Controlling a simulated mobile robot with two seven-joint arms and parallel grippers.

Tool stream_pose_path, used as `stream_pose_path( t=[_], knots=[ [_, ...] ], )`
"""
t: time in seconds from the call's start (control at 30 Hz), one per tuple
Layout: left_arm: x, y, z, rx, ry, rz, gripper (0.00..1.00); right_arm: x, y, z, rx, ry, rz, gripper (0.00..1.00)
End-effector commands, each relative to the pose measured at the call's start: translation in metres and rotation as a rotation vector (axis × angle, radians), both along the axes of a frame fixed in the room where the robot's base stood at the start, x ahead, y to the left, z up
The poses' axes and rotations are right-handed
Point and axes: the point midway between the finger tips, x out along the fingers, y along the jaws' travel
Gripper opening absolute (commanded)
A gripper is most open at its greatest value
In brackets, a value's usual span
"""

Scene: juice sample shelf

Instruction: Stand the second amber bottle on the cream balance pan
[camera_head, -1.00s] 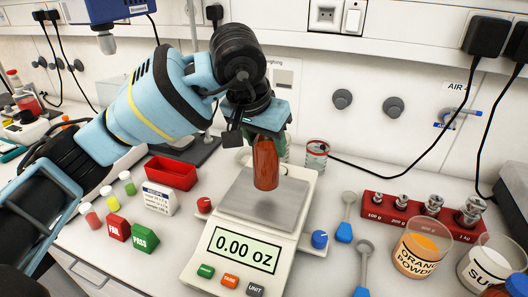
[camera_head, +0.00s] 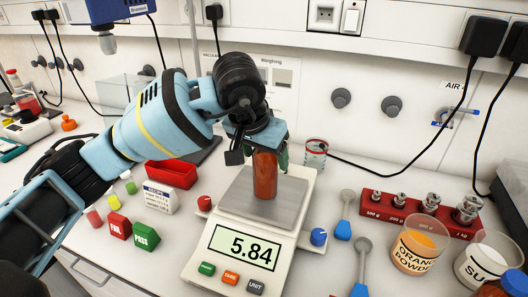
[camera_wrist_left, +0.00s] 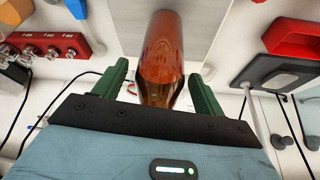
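An amber bottle (camera_head: 265,175) stands upright on the grey pan (camera_head: 235,196) of the cream balance (camera_head: 208,250), whose display reads 5.84. My left gripper (camera_head: 268,150) is around the bottle's upper part from above. In the left wrist view the bottle (camera_wrist_left: 161,60) lies between the two green fingers of the gripper (camera_wrist_left: 158,82). Narrow gaps show between the fingers and the bottle, so the gripper looks open. The bottle's top is hidden by the gripper. My right gripper is not in view.
A red weight rack (camera_head: 405,212) and an orange powder beaker (camera_head: 413,252) stand right of the balance. A blue-capped container (camera_head: 514,281) is cut off at the lower right. A red tray (camera_head: 171,173) and the FAIL and PASS blocks (camera_head: 145,237) stand left. A glass (camera_head: 316,152) stands behind.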

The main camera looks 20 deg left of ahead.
Motion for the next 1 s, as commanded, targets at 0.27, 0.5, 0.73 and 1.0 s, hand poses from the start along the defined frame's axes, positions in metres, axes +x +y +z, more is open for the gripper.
stream_pose_path(
  t=[0.27,0.5,0.73,1.0],
  knots=[
    [0.000,0.000,0.001,0.000,-0.001,0.000,0.73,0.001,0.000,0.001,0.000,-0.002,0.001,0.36],
    [-0.005,0.001,0.021,-0.002,-0.005,0.001,0.73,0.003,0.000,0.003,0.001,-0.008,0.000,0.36],
    [-0.023,0.006,0.063,0.000,-0.005,0.000,0.73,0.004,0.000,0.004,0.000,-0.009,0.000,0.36],
    [-0.039,0.009,0.103,-0.001,-0.001,0.001,0.73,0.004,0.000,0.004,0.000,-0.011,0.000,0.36]
  ],
)
